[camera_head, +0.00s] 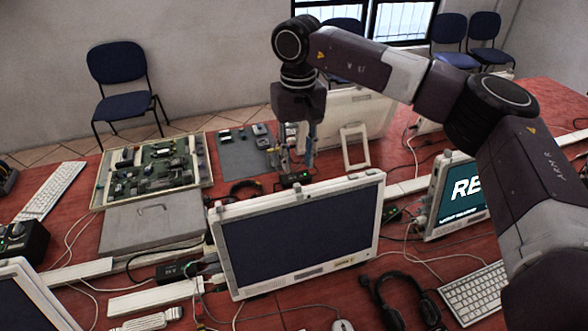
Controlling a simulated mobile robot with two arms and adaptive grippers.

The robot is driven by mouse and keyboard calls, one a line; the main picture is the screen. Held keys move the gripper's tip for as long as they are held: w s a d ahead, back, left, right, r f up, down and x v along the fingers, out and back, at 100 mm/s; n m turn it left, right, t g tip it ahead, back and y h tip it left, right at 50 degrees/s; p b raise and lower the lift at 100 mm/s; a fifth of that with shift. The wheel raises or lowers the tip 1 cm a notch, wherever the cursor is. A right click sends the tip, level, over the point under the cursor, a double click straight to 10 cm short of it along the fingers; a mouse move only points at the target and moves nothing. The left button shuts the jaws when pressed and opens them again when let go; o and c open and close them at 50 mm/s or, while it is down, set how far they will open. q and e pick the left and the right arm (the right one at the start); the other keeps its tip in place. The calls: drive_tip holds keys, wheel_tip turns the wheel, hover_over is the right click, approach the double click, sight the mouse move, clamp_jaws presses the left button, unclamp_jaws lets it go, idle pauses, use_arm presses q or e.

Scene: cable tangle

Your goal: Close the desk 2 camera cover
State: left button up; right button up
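A monitor with a dark screen (300,240) and a pale frame stands in the middle of the red table. A small grey raised piece (278,187) sits on its top edge. It is too small to tell whether this is the camera cover, or whether it is open or closed. My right gripper (298,155) points down above and behind the monitor's top edge, a little right of the raised piece and apart from it. Its fingers are small and blend into the clutter behind, so their opening is unclear. My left gripper is not in view.
A circuit board tray (200,178) and a grey closed case (110,233) lie left of the monitor. A lit monitor (458,200) stands to the right. Loose cables, a black headset (388,312) and a keyboard (478,296) lie around the front.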

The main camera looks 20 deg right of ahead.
sight(298, 185)
drive_tip(key=f+p, duration=0.1)
drive_tip(key=f, duration=0.1)
drive_tip(key=f+p, duration=0.1)
drive_tip(key=f, duration=0.1)
drive_tip(key=shift+s, duration=0.4)
drive_tip(key=shift+w+f+p, duration=0.15)
drive_tip(key=shift+f, duration=0.55)
drive_tip(key=shift+w+f+p, duration=0.15)
drive_tip(key=shift+f, duration=0.55)
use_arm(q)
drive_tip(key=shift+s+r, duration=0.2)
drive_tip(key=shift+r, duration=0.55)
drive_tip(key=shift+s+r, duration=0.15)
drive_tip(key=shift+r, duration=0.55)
use_arm(e)
drive_tip(key=shift+a, duration=0.1)
clamp_jaws()
